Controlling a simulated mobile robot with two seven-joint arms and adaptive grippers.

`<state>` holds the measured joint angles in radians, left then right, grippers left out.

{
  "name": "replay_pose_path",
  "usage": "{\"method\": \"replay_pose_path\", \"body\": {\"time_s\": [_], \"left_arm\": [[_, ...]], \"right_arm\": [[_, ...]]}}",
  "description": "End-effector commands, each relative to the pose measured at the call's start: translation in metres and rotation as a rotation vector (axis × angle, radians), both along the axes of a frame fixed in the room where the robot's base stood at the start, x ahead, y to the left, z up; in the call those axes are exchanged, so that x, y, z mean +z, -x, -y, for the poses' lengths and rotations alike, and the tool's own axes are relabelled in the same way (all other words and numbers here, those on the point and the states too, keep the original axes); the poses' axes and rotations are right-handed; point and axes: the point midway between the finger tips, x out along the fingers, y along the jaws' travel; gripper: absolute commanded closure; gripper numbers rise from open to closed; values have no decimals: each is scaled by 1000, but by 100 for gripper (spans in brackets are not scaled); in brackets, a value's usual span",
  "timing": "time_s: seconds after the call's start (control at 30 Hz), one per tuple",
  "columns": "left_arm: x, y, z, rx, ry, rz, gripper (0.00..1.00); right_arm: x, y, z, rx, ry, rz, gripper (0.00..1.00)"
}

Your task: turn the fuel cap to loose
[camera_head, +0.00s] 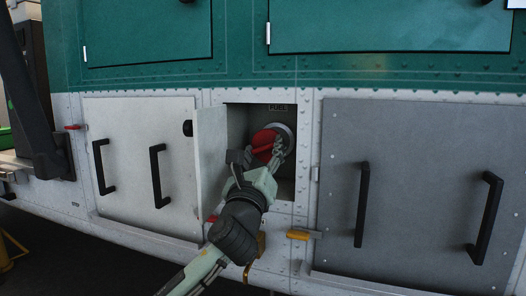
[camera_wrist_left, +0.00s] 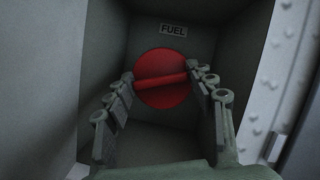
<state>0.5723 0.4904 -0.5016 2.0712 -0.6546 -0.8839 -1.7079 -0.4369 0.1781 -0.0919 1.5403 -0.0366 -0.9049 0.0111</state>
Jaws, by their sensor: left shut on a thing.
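The red fuel cap (camera_head: 264,138) sits at the back of a small open recess in the helicopter's side. In the left wrist view the cap (camera_wrist_left: 160,65) is round, with a raised bar across it that tilts slightly up to the right. A FUEL label (camera_wrist_left: 173,30) is above it. My left gripper (camera_head: 264,154) reaches into the recess and is shut on the cap, with one finger at each end of the bar. In the head view the gripper hides part of the cap. My right gripper is not in view.
The recess door (camera_head: 210,158) stands open at the left, close beside my left arm. The recess walls surround the gripper. A grey panel with black handles (camera_head: 362,204) is at the right, and a yellow latch (camera_head: 299,235) is below the recess.

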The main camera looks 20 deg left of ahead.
Motion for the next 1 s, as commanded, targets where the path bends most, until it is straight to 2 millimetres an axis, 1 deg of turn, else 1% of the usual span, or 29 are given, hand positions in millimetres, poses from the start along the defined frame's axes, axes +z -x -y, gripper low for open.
{"method": "replay_pose_path", "body": {"time_s": [0.17,0.37,1.0], "left_arm": [[0,0,1,-2,69,-3,74],[0,0,2,-3,214,-8,74],[1,0,3,-1,815,-29,74]], "right_arm": [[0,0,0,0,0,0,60],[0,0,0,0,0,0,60],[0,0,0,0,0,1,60]]}}
